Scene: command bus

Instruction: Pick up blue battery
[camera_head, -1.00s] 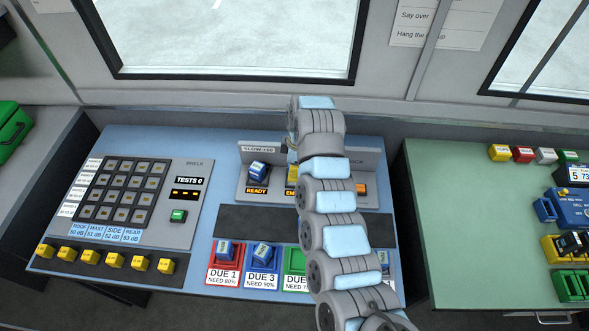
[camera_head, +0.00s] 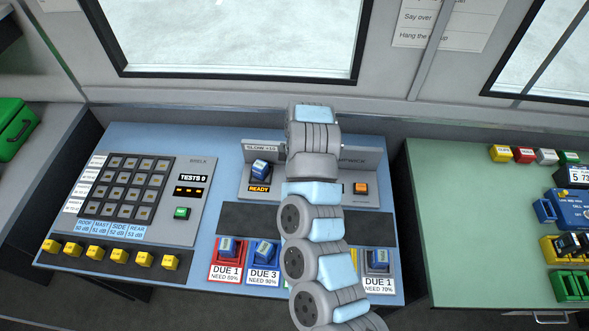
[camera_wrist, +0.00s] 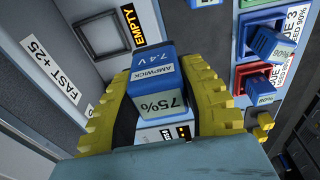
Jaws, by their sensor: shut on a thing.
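In the wrist view my gripper (camera_wrist: 158,66) is shut on a blue battery (camera_wrist: 160,85), with its two yellow fingers on either side. The battery has a dark blue top band, a label "AMPWICK 7.4V" and a pale end marked "75%". Beside it is a bare square slot (camera_wrist: 103,40) with an "EMPTY" display. In the head view my gripper and this battery are hidden behind my arm.
A keypad panel (camera_head: 134,190) and a row of yellow knobs (camera_head: 120,257) fill the left of the blue desk. An orange-lit display (camera_head: 361,188) shows right of my arm. A green desk (camera_head: 480,220) with devices stands at right.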

